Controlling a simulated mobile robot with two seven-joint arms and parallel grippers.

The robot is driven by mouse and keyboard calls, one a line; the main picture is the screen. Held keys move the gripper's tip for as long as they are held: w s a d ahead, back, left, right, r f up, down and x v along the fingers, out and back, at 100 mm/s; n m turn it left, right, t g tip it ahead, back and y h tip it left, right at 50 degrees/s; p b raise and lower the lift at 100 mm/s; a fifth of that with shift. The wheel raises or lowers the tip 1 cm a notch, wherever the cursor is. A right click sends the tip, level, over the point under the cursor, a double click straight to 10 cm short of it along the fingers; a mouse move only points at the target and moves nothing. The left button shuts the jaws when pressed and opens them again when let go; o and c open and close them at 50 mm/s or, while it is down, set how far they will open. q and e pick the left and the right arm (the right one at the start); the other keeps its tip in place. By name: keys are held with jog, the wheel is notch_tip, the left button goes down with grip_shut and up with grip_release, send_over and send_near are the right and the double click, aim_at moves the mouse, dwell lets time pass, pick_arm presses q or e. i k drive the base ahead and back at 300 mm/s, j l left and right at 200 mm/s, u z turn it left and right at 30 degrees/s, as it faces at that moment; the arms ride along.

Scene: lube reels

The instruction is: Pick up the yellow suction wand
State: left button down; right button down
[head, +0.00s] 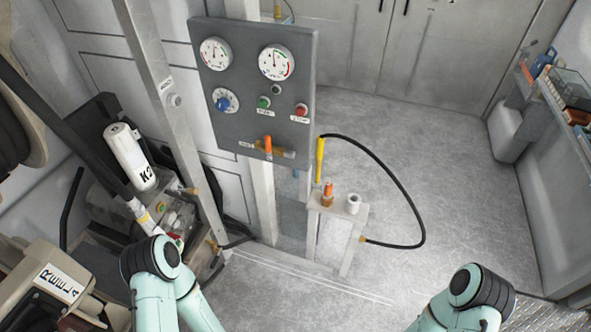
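The yellow suction wand (320,160) stands upright beside the right edge of the grey gauge panel, just above a small stand. A black hose (405,195) runs from its top, loops to the right and comes back to a fitting low on the stand's right side. My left arm shows at the bottom left and my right arm at the bottom right, both well apart from the wand. Neither gripper is in the picture, so I cannot see their fingers.
The gauge panel (235,125) holds dials, buttons and an orange-handled lever (267,146). The small stand (333,222) carries an orange-topped fitting (327,193) and a white cup-like part (353,203). Reel machinery crowds the left. The floor (465,190) at right is clear.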

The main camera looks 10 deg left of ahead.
aim_at(316, 182)
jog(key=i+l+u, duration=0.2)
jog(key=u, duration=0.25)
jog(key=i+l+u, duration=0.15)
jog(key=l+u, duration=0.3)
